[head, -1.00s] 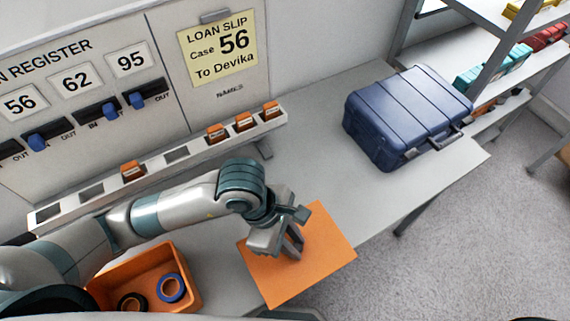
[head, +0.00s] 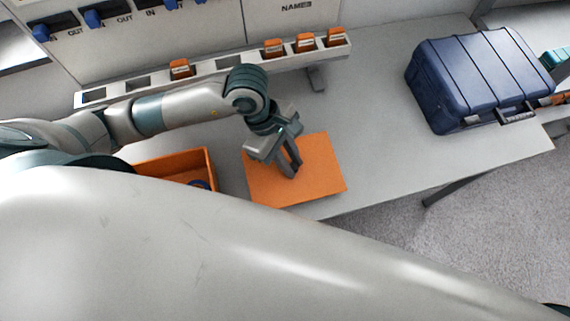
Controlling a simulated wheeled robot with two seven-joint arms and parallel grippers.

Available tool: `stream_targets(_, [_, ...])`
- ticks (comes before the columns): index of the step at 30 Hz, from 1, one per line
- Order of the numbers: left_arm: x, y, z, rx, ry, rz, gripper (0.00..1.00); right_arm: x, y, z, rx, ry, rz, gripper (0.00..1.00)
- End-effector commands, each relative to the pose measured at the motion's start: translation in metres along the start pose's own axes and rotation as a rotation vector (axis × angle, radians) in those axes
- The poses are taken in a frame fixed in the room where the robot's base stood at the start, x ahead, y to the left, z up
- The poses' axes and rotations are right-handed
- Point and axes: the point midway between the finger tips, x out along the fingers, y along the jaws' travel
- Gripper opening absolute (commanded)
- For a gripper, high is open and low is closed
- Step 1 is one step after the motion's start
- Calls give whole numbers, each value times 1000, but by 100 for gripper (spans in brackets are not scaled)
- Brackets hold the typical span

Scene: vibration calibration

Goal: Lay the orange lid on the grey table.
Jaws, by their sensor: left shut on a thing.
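The orange lid (head: 322,165) is a flat square plate, lying level over the grey table (head: 375,150) near its front edge. My left gripper (head: 291,172) points down at the lid's middle and is shut on it, probably by a grip part that the fingers hide. I cannot tell whether the lid touches the table or is slightly above it. My right gripper is not in view.
An orange open box (head: 209,166) with a blue ring (head: 200,184) stands left of the lid, partly hidden. A blue case (head: 470,80) stands at the table's right. A rack (head: 205,72) with orange tags runs along the back. Bare table lies between lid and case.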

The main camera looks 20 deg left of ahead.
Motion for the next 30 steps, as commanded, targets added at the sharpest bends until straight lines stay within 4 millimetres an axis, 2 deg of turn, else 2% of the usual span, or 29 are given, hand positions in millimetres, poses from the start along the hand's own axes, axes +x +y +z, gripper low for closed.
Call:
stream_targets(3, [4,2,-16,-1,0,0,0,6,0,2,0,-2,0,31])
stream_targets(6, [3,4,-21,0,-1,1,0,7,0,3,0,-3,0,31])
stream_targets(17, [4,4,-22,1,-2,0,0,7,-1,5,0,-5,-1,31])
stream_targets(27, [38,4,-36,0,-1,-1,0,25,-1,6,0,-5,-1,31])
stream_targets(30, [41,4,-37,1,-1,0,0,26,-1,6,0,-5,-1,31])
